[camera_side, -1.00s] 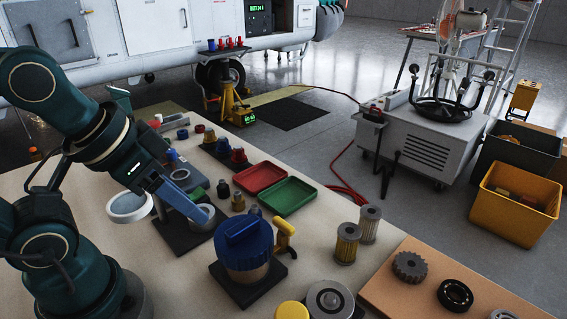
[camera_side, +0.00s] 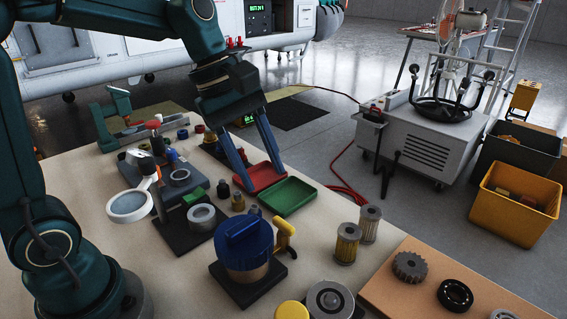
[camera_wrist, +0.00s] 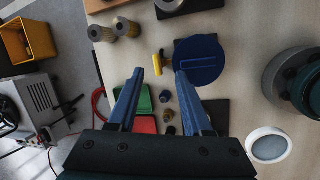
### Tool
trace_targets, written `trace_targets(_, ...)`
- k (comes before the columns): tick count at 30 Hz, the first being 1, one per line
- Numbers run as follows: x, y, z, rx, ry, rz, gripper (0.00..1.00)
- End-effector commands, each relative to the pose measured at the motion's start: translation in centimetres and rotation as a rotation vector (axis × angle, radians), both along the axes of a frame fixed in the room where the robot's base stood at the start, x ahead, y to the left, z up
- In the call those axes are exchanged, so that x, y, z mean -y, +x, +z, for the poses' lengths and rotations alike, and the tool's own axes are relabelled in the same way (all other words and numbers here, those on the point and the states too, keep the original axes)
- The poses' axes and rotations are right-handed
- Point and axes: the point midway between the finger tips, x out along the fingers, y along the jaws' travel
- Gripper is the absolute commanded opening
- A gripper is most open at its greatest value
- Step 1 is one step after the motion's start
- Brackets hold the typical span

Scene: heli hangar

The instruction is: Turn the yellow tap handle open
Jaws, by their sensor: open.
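The yellow tap handle (camera_side: 285,234) stands on the bench just right of a blue-capped round body (camera_side: 243,245) on a dark base. In the wrist view the yellow handle (camera_wrist: 158,63) lies ahead of my fingertips, left of the blue cap (camera_wrist: 199,60). My gripper (camera_side: 264,180) is open and empty, its two long blue fingers pointing down over the red tray, behind the handle in the side view. In the wrist view my gripper (camera_wrist: 159,73) has its fingertips spread to either side of the handle's line of sight, apparently above it and not touching.
A red tray (camera_side: 260,178) and a green tray (camera_side: 288,196) lie behind the handle. Two metal filters (camera_side: 347,243) stand to its right. Small fittings (camera_side: 238,201) and a round magnifier (camera_side: 130,205) are to the left. A wooden board (camera_side: 430,290) with a gear is front right.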

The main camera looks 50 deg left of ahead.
Motion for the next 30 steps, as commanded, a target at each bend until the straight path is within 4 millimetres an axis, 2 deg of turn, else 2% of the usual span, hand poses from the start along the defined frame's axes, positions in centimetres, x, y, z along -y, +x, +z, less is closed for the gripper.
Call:
trace_targets(3, -0.5, 2.4, -2.2, -0.118, -0.076, 0.130, 0.50)
trace_targets(9, -1.5, 4.2, -5.7, -0.237, -0.131, 0.213, 0.50)
trace_targets(15, -1.8, 4.1, -7.6, -0.290, -0.139, 0.229, 0.50)
trace_targets(24, -0.5, 4.0, -10.9, -0.291, -0.138, 0.229, 0.50)
trace_targets(30, -0.1, 4.0, -12.0, -0.287, -0.136, 0.230, 0.50)
